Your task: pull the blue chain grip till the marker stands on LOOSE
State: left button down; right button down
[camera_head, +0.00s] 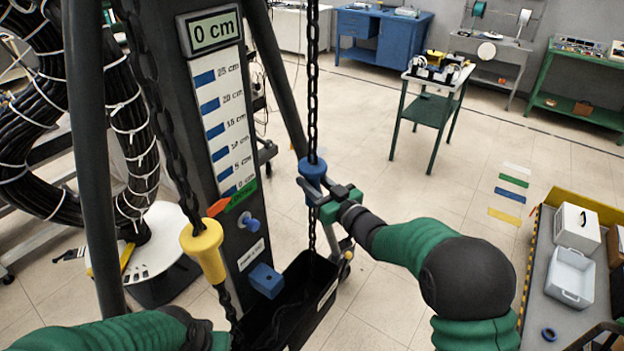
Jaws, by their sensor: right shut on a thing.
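The blue chain grip (312,171) hangs on the dark right-hand chain (313,80). My right gripper (318,193) is shut on it, with its green jaws at the grip's lower part. A yellow chain grip (203,250) hangs on the left-hand chain. Between them stands a dark post with a white scale (222,125) marked in blue steps. The display (212,30) above reads 0 cm. The orange marker (218,207) is at the scale's bottom, beside a green label (241,193) whose lettering I cannot read. My left arm enters at bottom left; its gripper is not visible.
A dark bin (318,290) stands below the chains, with a blue block (265,280) on the post beside it. Coiled black cable (130,140) is at left. A grey bench (540,290) with white boxes is at right. Open floor (410,190) lies between.

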notch_tip(320, 180, down, 13)
jog(key=b, duration=0.8)
jog(key=shift+r, duration=0.15)
jog(key=c, duration=1)
grip_release()
jog(key=shift+r, duration=0.15)
jog(key=b+v, duration=0.3)
jog(key=v, duration=1.4)
jog(key=shift+w, duration=0.15)
